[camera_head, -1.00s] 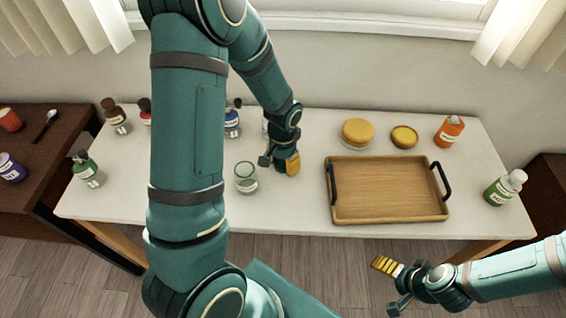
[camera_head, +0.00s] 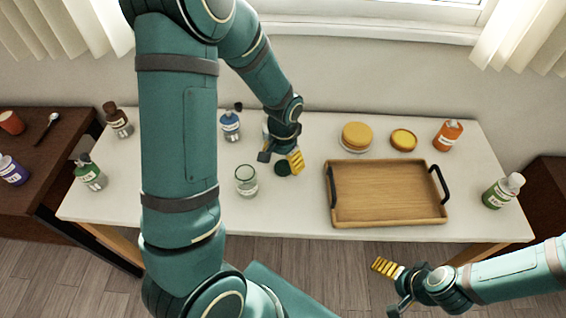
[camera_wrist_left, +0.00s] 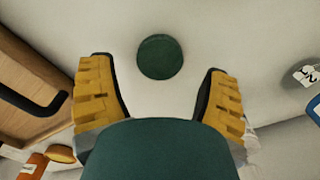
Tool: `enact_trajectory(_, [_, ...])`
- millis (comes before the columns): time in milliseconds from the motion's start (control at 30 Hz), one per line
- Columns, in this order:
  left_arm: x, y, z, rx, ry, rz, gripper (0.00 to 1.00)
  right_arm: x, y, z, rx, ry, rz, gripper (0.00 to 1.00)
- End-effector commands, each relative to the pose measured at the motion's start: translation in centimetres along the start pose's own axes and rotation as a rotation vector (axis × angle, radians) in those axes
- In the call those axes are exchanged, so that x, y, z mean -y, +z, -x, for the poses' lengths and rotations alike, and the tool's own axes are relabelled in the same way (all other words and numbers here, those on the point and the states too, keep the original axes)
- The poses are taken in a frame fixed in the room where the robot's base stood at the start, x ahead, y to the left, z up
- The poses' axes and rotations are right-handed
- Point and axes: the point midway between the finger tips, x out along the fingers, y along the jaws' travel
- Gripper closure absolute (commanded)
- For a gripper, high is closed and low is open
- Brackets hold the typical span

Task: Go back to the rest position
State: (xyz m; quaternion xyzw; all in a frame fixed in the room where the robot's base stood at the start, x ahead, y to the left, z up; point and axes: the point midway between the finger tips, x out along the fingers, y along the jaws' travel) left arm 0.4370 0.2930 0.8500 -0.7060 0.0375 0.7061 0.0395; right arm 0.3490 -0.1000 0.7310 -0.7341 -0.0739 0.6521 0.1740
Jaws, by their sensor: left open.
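My left gripper (camera_head: 280,158) is open above the middle of the white table, with its arm coming in from the left. In the left wrist view its two yellow fingers (camera_wrist_left: 160,98) stand wide apart with nothing between them. A dark green round disc (camera_head: 283,168) lies on the table just below the fingertips; it also shows in the left wrist view (camera_wrist_left: 160,57), apart from the fingers. My right gripper (camera_head: 387,285) hangs in front of the table at the lower right, and I cannot tell its jaw state.
A clear glass (camera_head: 246,182) stands left of the disc. A wooden tray (camera_head: 388,222) with black handles lies to the right. A blue-labelled bottle (camera_head: 231,125), yellow round items (camera_head: 357,134) and an orange bottle (camera_head: 447,135) stand behind. A green bottle (camera_head: 502,191) is at the right end.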

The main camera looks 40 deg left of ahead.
Motion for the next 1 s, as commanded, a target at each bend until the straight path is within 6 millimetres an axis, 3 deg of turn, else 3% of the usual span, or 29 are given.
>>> enact_trajectory(100, [0.0, -0.1, 3.1, -0.004, 0.000, 0.000, 0.23, 0.3, 0.1, 0.9, 0.004, 0.000, 0.000, 0.06])
enact_trajectory(333, [0.0, 0.0, 7.2, -0.003, 0.000, 0.001, 0.23, 0.7, 0.2, 1.9, 0.009, -0.001, -0.001, 0.06])
enact_trajectory(533, [0.0, 0.0, 8.9, -0.001, 0.000, 0.002, 0.23, 0.8, 0.2, 2.2, 0.011, -0.001, -0.001, 0.06])
enact_trajectory(800, [0.0, 0.0, 9.2, 0.001, 0.000, 0.001, 0.23, 0.9, 0.2, 2.3, 0.011, -0.001, -0.002, 0.06])
enact_trajectory(1000, [0.0, 0.0, 12.4, 0.000, 0.000, 0.001, 0.23, 1.9, -0.5, 5.3, -0.002, 0.000, -0.006, 0.06])
